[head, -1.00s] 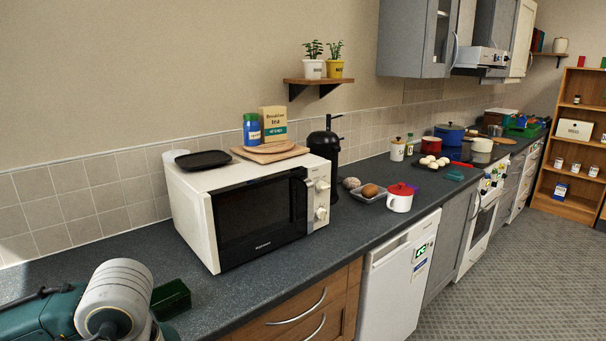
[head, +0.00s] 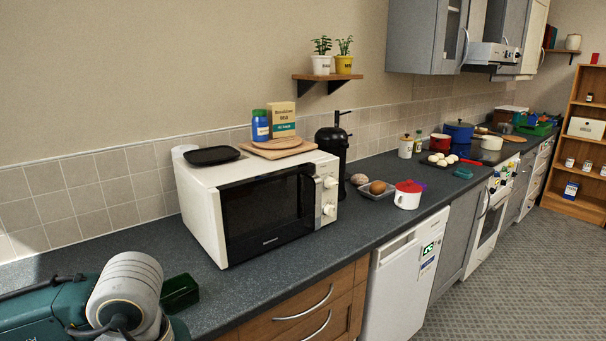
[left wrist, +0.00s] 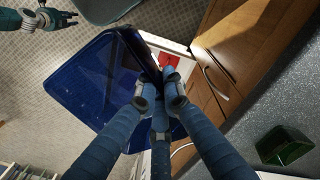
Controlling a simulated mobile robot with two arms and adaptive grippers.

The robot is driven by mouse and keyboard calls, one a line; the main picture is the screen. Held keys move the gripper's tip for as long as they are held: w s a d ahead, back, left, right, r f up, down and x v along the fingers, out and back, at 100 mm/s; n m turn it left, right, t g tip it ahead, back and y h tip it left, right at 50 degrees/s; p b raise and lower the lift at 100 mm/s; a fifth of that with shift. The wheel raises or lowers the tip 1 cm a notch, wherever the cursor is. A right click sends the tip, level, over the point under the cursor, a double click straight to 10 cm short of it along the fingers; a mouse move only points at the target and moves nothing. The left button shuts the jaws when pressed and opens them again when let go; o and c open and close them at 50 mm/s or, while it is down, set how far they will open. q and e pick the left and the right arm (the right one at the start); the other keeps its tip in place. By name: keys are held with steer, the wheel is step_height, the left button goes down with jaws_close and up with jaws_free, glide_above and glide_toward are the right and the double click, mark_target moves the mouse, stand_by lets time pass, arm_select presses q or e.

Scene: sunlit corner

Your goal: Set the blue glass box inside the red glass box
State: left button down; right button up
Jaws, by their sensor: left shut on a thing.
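The blue glass box (left wrist: 82,85) is a large dark-blue translucent open box in the left wrist view, hanging over the floor beside the counter. My left gripper (left wrist: 160,100) is shut on its near wall. A small red patch (left wrist: 169,62) shows past that wall, within a pale surface; I cannot tell whether it is the red glass box. In the head view my left arm shows at the lower left, but its gripper and the blue box are out of frame. My right gripper (left wrist: 45,17) shows small at the wrist view's top left; its jaws are unclear.
A green glass box (head: 180,293) stands on the counter beside my left arm, also in the wrist view (left wrist: 284,146). The white microwave (head: 262,205) stands behind it. Wooden drawers (head: 310,310) and a white dishwasher (head: 400,280) line the front. The floor (head: 520,265) is open at right.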

arm_select(q)
steer(key=w+a+r+n, duration=0.4)
steer(key=w+a+n, duration=0.2)
steer(key=w, duration=0.1)
steer(key=w+a+r+n, duration=0.4)
steer(key=w+a+n, duration=0.3)
steer(key=w+a+r+n, duration=0.1)
steer(key=a+r+n, duration=0.3)
steer(key=a+n, duration=0.2)
steer(key=w+a+r+n+y, duration=0.1)
steer(key=w+a+r+n, duration=0.1)
steer(key=a+r+n, duration=0.2)
steer(key=a+n, duration=0.2)
steer(key=a, duration=0.2)
steer(key=shift+a+r+n, duration=0.3)
steer(key=shift+f, duration=0.1)
